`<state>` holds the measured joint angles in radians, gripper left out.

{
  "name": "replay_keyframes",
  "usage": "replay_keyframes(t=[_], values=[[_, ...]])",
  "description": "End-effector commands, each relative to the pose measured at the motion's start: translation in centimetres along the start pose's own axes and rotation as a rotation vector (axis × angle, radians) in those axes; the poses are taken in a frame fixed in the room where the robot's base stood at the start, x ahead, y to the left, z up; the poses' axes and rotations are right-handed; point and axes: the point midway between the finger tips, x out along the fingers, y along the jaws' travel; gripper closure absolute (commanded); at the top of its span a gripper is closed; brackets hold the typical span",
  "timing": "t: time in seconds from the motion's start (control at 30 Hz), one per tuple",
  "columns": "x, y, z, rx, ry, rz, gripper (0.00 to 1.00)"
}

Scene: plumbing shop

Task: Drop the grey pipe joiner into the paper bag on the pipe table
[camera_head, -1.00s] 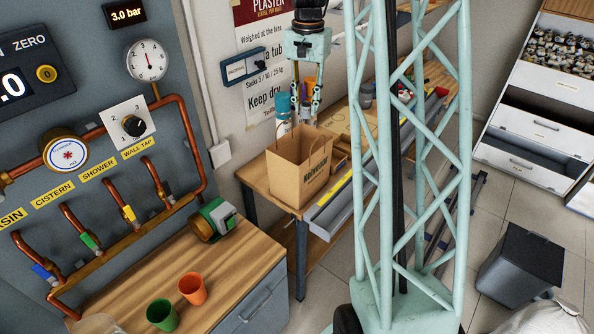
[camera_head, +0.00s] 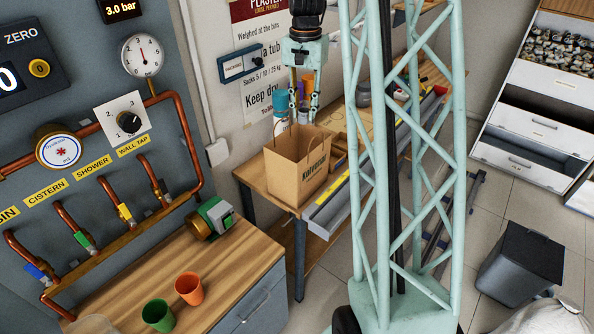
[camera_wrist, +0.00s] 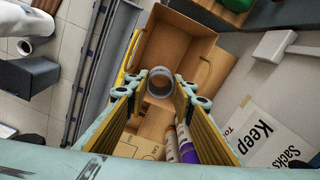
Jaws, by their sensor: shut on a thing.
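The grey pipe joiner (camera_wrist: 160,82) is a short open ring held between the fingertips of my gripper (camera_wrist: 160,88) in the wrist view. My gripper (camera_head: 304,116) is shut on it and points down, at the back of the paper bag (camera_head: 297,172) in the head view. The brown bag stands upright and open on the pipe table (camera_head: 251,178), with its handles up. In the wrist view the open bag (camera_wrist: 186,38) lies under and beyond the joiner. I cannot tell whether the joiner is wholly over the opening. The joiner is not clear in the head view.
A blue-capped bottle (camera_head: 280,108) stands behind the bag, close to my gripper. A grey trough (camera_head: 338,205) runs along the table's front. A wall stands behind the table.

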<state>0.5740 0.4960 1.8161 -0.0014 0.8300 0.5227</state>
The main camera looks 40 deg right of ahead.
Motion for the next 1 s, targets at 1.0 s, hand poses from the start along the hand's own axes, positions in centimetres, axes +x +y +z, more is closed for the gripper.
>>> replay_keyframes(t=[1.0], values=[[2.7,0.0,0.0,0.0,0.001,0.0,0.62]])
